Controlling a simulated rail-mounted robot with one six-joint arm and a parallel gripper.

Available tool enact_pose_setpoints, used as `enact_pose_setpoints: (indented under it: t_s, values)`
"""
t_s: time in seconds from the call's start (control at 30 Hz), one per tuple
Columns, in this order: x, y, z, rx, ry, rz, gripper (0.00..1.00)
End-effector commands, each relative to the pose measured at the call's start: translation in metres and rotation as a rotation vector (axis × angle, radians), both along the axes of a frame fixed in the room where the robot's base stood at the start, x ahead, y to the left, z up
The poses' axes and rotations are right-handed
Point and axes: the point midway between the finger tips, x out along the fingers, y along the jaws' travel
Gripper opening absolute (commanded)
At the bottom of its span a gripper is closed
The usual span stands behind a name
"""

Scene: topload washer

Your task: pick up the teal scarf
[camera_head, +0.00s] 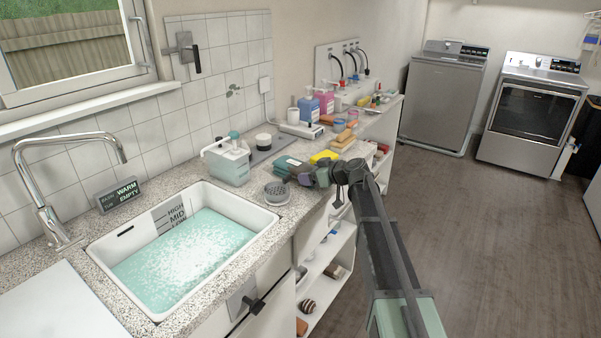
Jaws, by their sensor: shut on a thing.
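The teal scarf (287,165) looks like a small dark teal folded bundle on the speckled counter, to the right of the sink. My gripper (318,176) reaches in from the right, low over the counter, and is shut at the scarf's right end. The jaws and my wrist hide part of that end. The scarf appears to rest on or just above the counter; I cannot tell which.
The sink (255,233) holds foamy teal water. A round grey strainer (277,192) and a pale green jug (227,163) stand left of the scarf. A yellow item (323,156) lies close behind my gripper. Open shelves (326,256) are below; the floor at right is clear.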

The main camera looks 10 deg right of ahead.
Motion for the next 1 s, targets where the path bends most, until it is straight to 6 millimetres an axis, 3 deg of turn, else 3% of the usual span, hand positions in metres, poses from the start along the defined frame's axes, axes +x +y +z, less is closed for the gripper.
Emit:
enact_pose_setpoints:
  t_s: [0.17, 0.37, 0.47, 0.8, 1.0]
  values:
    - [0.0, 0.0, 0.004, 0.0, 0.0, 0.0, 0.45]
    - [0.0, 0.0, 0.028, 0.0, 0.0, 0.0, 0.45]
    - [0.0, 0.0, 0.052, 0.0, 0.0, 0.0, 0.45]
    - [0.0, 0.0, 0.173, 0.0, 0.0, 0.0, 0.45]
    - [0.0, 0.0, 0.202, 0.0, 0.0, 0.0, 0.45]
